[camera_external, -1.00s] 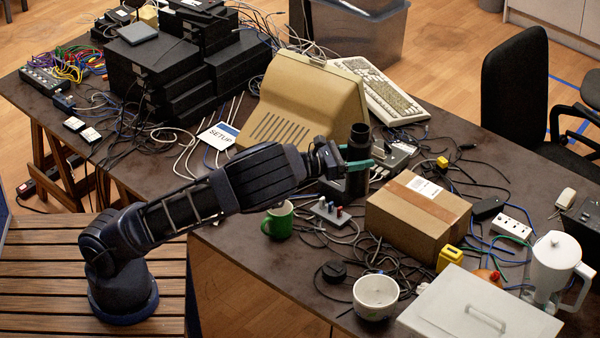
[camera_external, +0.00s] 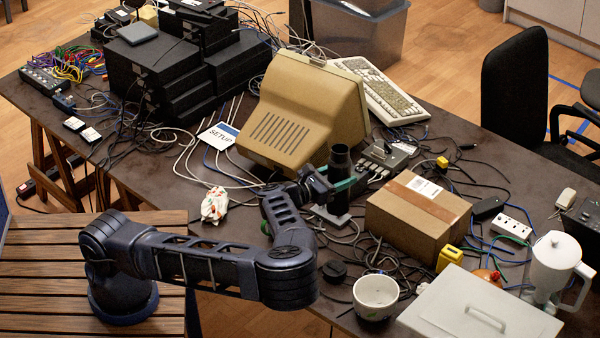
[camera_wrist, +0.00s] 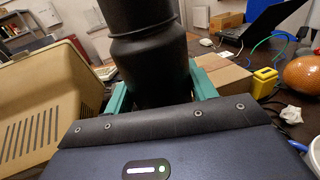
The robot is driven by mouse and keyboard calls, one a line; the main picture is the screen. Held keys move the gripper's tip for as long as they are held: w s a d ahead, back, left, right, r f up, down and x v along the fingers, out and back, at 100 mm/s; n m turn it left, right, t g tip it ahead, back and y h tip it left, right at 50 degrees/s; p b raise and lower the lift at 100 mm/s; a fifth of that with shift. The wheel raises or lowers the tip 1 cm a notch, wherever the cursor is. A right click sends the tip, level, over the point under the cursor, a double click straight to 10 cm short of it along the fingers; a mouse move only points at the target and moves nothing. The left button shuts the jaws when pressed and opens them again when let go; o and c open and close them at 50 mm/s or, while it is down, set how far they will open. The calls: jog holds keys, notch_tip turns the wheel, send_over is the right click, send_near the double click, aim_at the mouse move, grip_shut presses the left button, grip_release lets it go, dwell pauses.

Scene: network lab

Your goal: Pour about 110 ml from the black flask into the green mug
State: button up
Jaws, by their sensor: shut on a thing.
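The black flask (camera_external: 340,162) is upright beside the beige monitor. It also shows large in the wrist view (camera_wrist: 150,60), with its top cut off by the frame. My gripper (camera_external: 342,188) is shut on the flask's body, with a teal finger on each side of it in the wrist view (camera_wrist: 160,92). I cannot tell whether the flask's base touches the table. The green mug (camera_external: 265,228) is almost wholly hidden behind my arm in the external view; only a sliver of green shows at its left edge. The mug is not seen in the wrist view.
The beige monitor (camera_external: 305,115) is close behind and left of the flask. A cardboard box (camera_external: 418,207) stands to its right. A white bowl (camera_external: 376,297) sits at the front edge. Cables cover much of the table.

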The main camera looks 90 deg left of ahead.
jog(key=s+a+r+n+g+y, duration=0.2)
jog(key=s+n+g+y, duration=0.8)
jog(key=s, duration=0.4)
jog(key=shift+s+d+r+n+g, duration=1.35)
jog(key=shift+s+r+n+g, duration=0.25)
jog(key=shift+s+r+g, duration=2.7)
notch_tip(320, 180, down, 18)
jog(key=t, duration=0.1)
jog(key=shift+s+r+h, duration=0.15)
jog(key=shift+s+h, duration=0.2)
jog(key=shift+h, duration=0.05)
